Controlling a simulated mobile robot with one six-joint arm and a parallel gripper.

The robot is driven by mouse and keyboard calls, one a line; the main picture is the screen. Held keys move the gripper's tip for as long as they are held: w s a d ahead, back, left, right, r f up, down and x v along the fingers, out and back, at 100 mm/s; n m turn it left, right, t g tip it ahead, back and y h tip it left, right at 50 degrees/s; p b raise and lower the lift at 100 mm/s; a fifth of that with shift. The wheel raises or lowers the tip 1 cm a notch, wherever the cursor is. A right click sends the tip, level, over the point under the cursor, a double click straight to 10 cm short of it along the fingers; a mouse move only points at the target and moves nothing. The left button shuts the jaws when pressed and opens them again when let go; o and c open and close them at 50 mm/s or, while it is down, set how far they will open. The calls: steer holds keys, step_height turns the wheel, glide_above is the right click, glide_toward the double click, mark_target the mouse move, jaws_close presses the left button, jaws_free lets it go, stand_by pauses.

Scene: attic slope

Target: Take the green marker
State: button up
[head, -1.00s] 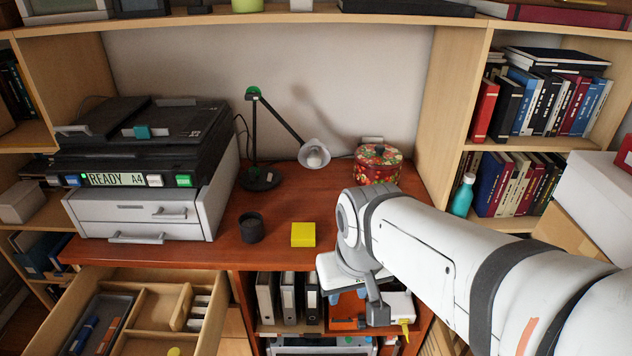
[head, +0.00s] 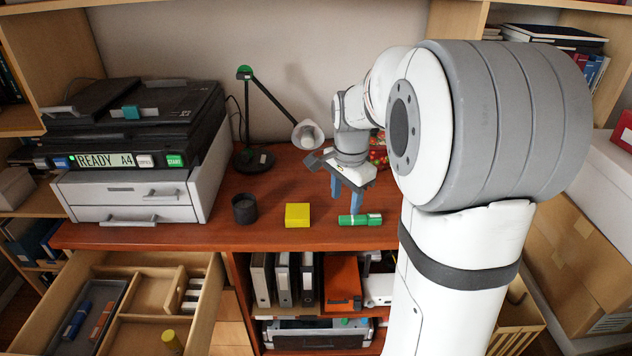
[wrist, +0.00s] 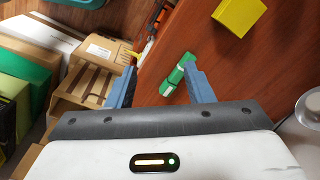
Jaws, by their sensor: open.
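The green marker (head: 360,220) lies on its side on the red-brown desk (head: 275,235), close to the front edge. It has a white band. My gripper (head: 346,206) points down just above and behind the marker's left part, its blue fingers open and empty. In the wrist view the marker (wrist: 178,75) shows beyond the fingertips, nearer the right finger, which covers a little of it. It looks apart from both fingers.
A yellow block (head: 297,215) and a dark cup (head: 245,209) stand left of the marker. A desk lamp (head: 307,135) and a floral tin (head: 378,150) are behind. An open drawer (head: 140,330) juts out at lower left.

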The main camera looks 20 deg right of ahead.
mark_target(355, 217)
steer(key=w+d+f+m, duration=0.3)
steer(key=w+d+m, duration=0.1)
steer(key=w, duration=0.1)
steer(key=w+d+f+m, duration=0.2)
steer(key=shift+w+d+f+m+g+b, duration=0.2)
steer(key=shift+d+f+m+g+b, duration=0.1)
steer(key=shift+f+g+b, duration=0.1)
steer(key=shift+w+d+f, duration=0.15)
steer(key=shift+w+f, duration=0.05)
steer(key=shift+f, duration=0.05)
steer(key=shift+m, duration=0.3)
steer(key=f, duration=0.7)
steer(key=shift+a+f, duration=0.2)
steer(key=shift+f, duration=0.1)
steer(key=shift+c, duration=0.2)
jaws_close()
